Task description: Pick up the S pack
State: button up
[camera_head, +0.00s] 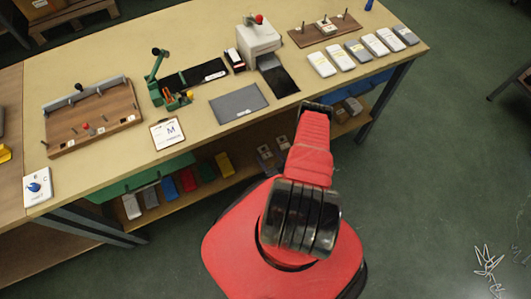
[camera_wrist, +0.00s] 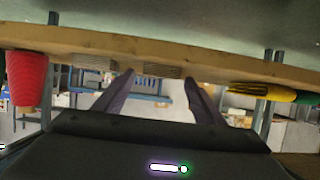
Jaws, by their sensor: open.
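Several small white and grey packs (camera_head: 357,51) lie in a slanted row on the table at the upper right in the head view. Their labels are too small to read, so I cannot tell which is the S pack. No pack on the tabletop can be made out in the wrist view. My gripper (camera_wrist: 160,82) shows in the wrist view with two dark fingers spread apart and nothing between them. In the head view my red arm reaches toward the table's front edge, and the fingers cannot be made out there.
A wooden board with pegs (camera_head: 325,29) stands behind the packs. A white machine (camera_head: 259,42), a grey mat (camera_head: 238,104), a clipboard marked M (camera_head: 167,133) and a green-handled tool (camera_head: 157,78) occupy the table (camera_head: 120,172). A lower shelf holds coloured items.

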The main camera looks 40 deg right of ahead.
aim_at(267, 155)
jog(key=shift+x, duration=0.9)
jog(key=c, duration=1.1)
jog(key=shift+r, duration=5)
